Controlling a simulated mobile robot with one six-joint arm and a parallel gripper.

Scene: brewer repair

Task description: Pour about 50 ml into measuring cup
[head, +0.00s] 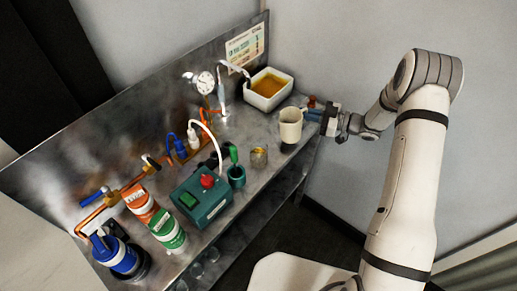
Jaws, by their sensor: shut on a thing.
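A cream mug (289,131) is at the right end of the metal bench. My gripper (311,116) reaches in from the right and is shut on the mug's right side, where its handle seems to be. The mug looks about upright; I cannot tell whether it touches the bench, and its contents do not show. A small clear cup (259,158), which looks like the measuring cup, stands on the bench to the lower left of the mug, apart from it. It shows a yellowish-brown tint; its level and markings are too small to read.
A white basin (268,90) of amber liquid stands behind the mug. A green cup with a green-handled tool (236,174) and a teal box with a red knob (203,195) stand left of the clear cup. Pipes, a gauge (204,82) and canisters (166,232) line the bench.

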